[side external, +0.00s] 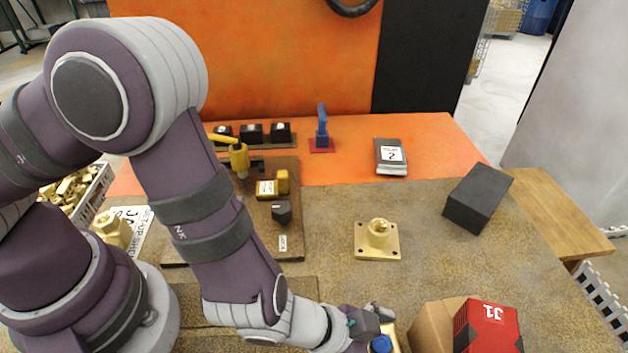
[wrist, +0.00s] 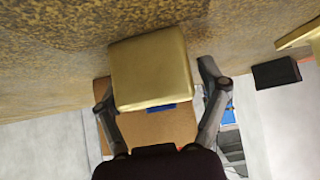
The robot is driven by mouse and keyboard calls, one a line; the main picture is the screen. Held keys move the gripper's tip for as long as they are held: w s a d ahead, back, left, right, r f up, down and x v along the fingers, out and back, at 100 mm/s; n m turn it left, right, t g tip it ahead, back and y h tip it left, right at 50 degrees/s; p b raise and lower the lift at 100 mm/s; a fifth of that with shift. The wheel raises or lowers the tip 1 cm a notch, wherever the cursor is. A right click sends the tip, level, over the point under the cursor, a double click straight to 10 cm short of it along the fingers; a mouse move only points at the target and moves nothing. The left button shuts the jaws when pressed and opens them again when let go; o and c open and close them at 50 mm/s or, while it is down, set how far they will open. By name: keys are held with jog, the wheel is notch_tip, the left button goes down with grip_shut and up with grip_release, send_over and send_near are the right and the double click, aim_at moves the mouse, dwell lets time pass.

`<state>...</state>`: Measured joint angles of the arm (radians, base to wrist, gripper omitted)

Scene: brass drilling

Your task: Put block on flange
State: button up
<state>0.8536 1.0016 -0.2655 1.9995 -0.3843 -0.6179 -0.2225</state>
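A brass flange (side external: 378,240) with a square base and a raised round neck stands upright on the worktop, clear of my gripper. In the wrist view a brass block (wrist: 150,70) with rounded edges lies between the fingers of my gripper (wrist: 157,85). The fingers are spread; a narrow gap shows on the block's right side, and the left finger is close against its left side. Whether it touches is unclear. In the side external view my gripper (side external: 372,325) is low at the front edge, and the block is mostly hidden or cut off.
A dark block (side external: 478,198) lies right of the flange. A red box (side external: 488,328) and a cardboard box (side external: 435,325) stand right of my gripper. A brown fixture board (side external: 290,225) with brass parts is left of the flange. The worktop around the flange is clear.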

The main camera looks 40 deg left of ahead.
aim_at(396, 342)
jog(key=c, duration=1)
jog(key=shift+r, duration=0.1)
notch_tip(396, 342, up, 17)
jog(key=w+a+f+n+t+y, duration=0.1)
jog(key=w+a+f+n, duration=0.1)
jog(key=w+a, duration=0.4)
jog(key=w+a+f+n+t+y, duration=0.1)
jog(key=w+a+f+n+y, duration=0.15)
jog(key=w, duration=0.65)
jog(key=shift+h, duration=0.35)
jog(key=f, duration=0.2)
jog(key=a+f, duration=0.1)
jog(key=f, duration=0.5)
jog(key=shift+w+a+f, duration=0.1)
jog(key=shift+a+f, duration=0.05)
jog(key=shift+f, duration=0.05)
